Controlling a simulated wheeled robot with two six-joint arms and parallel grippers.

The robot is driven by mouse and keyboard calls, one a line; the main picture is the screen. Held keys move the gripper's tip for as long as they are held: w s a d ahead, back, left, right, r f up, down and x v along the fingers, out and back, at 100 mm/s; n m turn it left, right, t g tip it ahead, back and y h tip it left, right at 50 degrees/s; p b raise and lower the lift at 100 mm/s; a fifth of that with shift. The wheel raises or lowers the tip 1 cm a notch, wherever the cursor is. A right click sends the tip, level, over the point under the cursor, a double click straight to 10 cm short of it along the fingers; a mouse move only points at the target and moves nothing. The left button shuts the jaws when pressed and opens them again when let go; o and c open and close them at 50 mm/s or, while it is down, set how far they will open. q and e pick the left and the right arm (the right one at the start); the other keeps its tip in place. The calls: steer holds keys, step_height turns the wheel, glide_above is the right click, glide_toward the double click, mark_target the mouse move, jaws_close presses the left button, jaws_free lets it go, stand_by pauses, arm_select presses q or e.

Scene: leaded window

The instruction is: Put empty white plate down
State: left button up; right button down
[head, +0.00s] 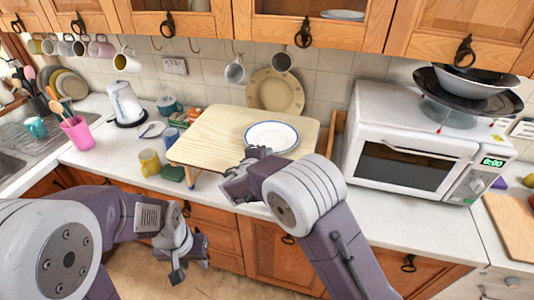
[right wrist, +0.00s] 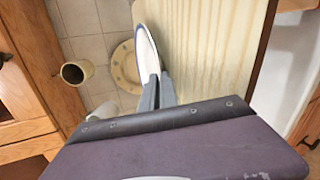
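The white plate (head: 272,136) has a blue line around its rim and is empty. In the head view it lies nearly level over the pale wooden board (head: 214,135); I cannot tell whether it touches the board. My right gripper (head: 257,154) is at the plate's near edge. In the right wrist view the plate (right wrist: 147,45) shows nearly edge-on, its rim between the fingers (right wrist: 157,91), which look shut on it. My left gripper (head: 190,262) is low in front of the cabinets, empty, with its fingers apart.
A white microwave (head: 405,150) stands right of the board, with bowls (head: 468,85) on top. A cream plate (head: 275,90) leans against the tiles behind.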

steer(key=c, duration=1.9)
jaws_free()
steer(key=shift+s, duration=0.15)
steer(key=shift+c, duration=0.2)
steer(key=shift+s+a+r, duration=0.1)
steer(key=shift+s, duration=0.05)
steer(key=b+v, duration=0.3)
steer(key=v, duration=0.8)
steer(key=shift+s+r, duration=0.2)
